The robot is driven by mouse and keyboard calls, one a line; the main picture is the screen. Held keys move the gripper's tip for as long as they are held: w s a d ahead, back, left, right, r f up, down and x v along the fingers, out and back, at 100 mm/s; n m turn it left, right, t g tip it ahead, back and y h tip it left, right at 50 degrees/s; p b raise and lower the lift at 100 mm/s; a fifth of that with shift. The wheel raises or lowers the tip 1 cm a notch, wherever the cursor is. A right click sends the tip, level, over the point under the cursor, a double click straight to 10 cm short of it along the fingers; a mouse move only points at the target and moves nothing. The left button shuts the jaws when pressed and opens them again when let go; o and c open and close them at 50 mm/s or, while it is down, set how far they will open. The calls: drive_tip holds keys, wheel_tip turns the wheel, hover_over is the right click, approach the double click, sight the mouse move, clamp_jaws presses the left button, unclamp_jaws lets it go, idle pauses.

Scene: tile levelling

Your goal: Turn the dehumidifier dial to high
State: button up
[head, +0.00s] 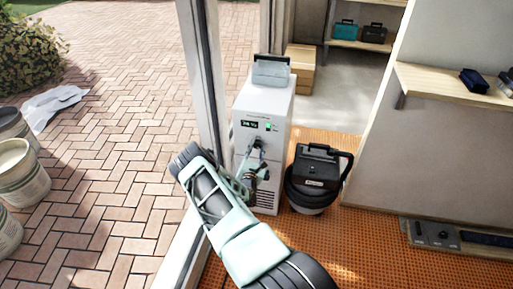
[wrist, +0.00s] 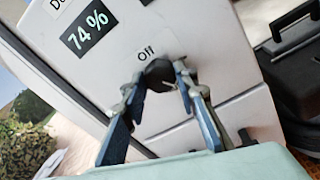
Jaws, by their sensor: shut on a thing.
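The dehumidifier (head: 270,99) is a tall white unit standing beside the door frame. Its front also shows in the wrist view (wrist: 205,35), with a display (wrist: 87,28) reading 74 % and a label reading Off. The dark dial (wrist: 160,72) sits just below the Off label. My gripper (wrist: 163,80) is shut on the dial, with one finger at each side of it. In the head view my gripper (head: 254,157) reaches the front of the unit, and my arm hides part of its lower front. The dial's pointer direction cannot be made out.
A black vacuum (head: 314,178) stands close to the right of the dehumidifier. A door frame (head: 206,75) rises close on the left. A grey case (head: 271,72) sits on top of the unit. Buckets (head: 20,175) stand far left on the paving.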

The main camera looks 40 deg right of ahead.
drive_tip(key=m, duration=0.6)
drive_tip(key=shift+f+m+t+p, duration=0.1)
drive_tip(key=shift+m+t+p, duration=0.2)
drive_tip(key=shift+m, duration=0.1)
idle(0.4)
drive_tip(key=o, duration=1.2)
drive_tip(key=shift+c, duration=0.2)
drive_tip(key=shift+s, duration=0.1)
drive_tip(key=v, duration=1.2)
